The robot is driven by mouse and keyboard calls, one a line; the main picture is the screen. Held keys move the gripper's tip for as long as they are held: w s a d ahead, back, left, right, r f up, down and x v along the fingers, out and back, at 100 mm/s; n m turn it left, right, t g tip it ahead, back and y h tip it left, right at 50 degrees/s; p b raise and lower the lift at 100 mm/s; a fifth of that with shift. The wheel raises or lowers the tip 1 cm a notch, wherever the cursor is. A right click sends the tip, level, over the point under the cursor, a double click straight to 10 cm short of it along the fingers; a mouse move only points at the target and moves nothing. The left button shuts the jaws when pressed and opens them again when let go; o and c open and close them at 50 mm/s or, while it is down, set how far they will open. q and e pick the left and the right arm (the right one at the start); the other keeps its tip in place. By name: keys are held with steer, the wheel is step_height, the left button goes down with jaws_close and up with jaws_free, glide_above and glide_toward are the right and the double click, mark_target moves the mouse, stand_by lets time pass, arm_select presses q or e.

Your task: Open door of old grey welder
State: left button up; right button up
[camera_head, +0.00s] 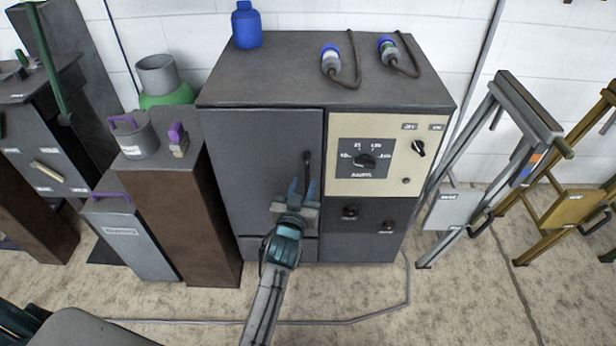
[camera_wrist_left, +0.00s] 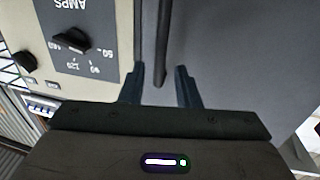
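The old grey welder (camera_head: 362,240) is a dark cabinet with a cream control panel on its right. Its grey door (camera_head: 255,165), on the left of the front, looks shut. The dark upright door handle (camera_head: 307,163) is near the door's right edge. My left gripper (camera_head: 303,187) is open at the handle's lower part. In the left wrist view, the handle (camera_wrist_left: 163,45) runs between the two spread blue fingers (camera_wrist_left: 160,72), with a gap on both sides. The door (camera_wrist_left: 225,50) fills the right of that view. My right gripper is not in view.
A brown pedestal (camera_head: 180,215) with a grey pot (camera_head: 135,138) stands left of the welder. A blue bottle (camera_head: 246,25) and two cables with plugs lie on top. A grey metal trestle (camera_head: 470,170) stands at the right. The floor in front is mostly bare, with a thin cable.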

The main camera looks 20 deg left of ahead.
mark_target(306, 176)
arm_select(q)
steer(key=w, duration=0.5)
steer(key=shift+w+a+b, duration=0.1)
steer(key=shift+a+b, duration=0.15)
steer(key=shift+b, duration=0.1)
jaws_close()
